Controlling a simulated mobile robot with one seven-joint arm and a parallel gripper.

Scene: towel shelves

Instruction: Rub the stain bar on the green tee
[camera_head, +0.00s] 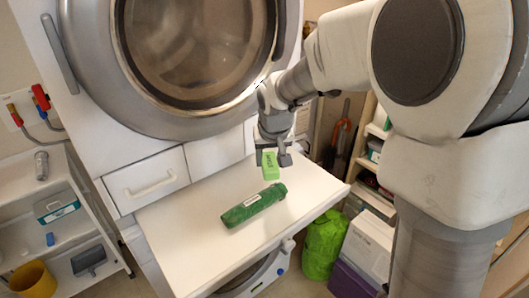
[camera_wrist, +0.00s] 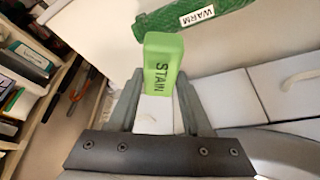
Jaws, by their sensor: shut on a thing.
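The light green stain bar (camera_head: 269,166) is held in my gripper (camera_head: 271,157), above the white pull-out shelf (camera_head: 170,240). In the wrist view the bar (camera_wrist: 163,62), marked STAIN, sticks out between the two fingers of my gripper (camera_wrist: 160,90). A dark green rolled cloth bundle (camera_head: 253,205), which looks like the green tee, lies on the shelf below and nearer the camera than the bar. It also shows in the wrist view (camera_wrist: 165,20), with a white label reading WARM. The bar appears apart from the bundle.
A large round-doored machine (camera_head: 190,45) rises behind the shelf. A white rack (camera_head: 40,215) with a yellow bucket (camera_head: 33,280) stands at left. A bright green bag (camera_head: 323,245) and a white box (camera_head: 367,245) stand right. The shelf around the bundle is clear.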

